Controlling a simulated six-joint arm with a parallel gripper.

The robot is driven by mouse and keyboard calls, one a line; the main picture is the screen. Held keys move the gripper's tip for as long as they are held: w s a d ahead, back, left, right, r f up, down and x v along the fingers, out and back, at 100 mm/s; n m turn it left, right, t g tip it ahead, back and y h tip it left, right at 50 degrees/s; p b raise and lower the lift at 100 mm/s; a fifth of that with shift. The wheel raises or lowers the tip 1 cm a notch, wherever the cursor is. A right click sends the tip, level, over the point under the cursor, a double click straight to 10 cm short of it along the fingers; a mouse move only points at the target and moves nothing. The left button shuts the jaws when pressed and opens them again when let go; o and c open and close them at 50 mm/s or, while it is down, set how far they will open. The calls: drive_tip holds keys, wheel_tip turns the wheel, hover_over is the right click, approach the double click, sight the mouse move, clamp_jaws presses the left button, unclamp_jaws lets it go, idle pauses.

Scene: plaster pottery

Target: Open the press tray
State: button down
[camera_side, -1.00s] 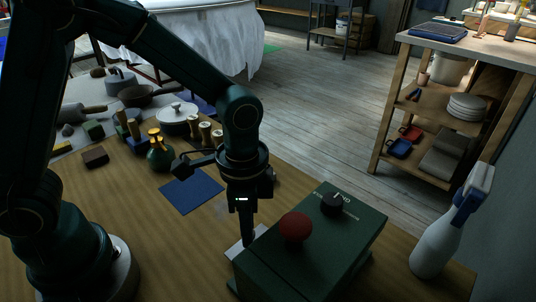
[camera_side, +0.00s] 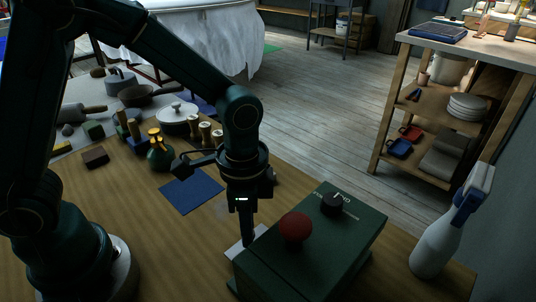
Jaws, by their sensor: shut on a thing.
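The press is a dark green box (camera_side: 335,252) with a red knob (camera_side: 296,227) and a black dial (camera_side: 332,204) on its top. A pale flat piece (camera_side: 236,246), which looks like the press tray, shows at the box's left side. My gripper (camera_side: 248,240) points down at that side, right at the pale piece. Its fingers look closed together on a part of the tray, but the contact is small and partly hidden by the fingers and the box edge. How far the tray stands out is hard to tell.
A blue mat (camera_side: 192,191) lies left of my gripper. A spray bottle (camera_side: 434,245) stands right of the press. The wooden table (camera_side: 150,235) is bare at front left.

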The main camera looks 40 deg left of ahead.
idle(0.3)
drive_tip(key=a, duration=1.2)
drive_tip(key=shift+w+a, duration=0.1)
drive_tip(key=c, duration=0.7)
unclamp_jaws()
drive_tip(key=shift+o, duration=0.2)
drive_tip(key=shift+r, duration=2.6)
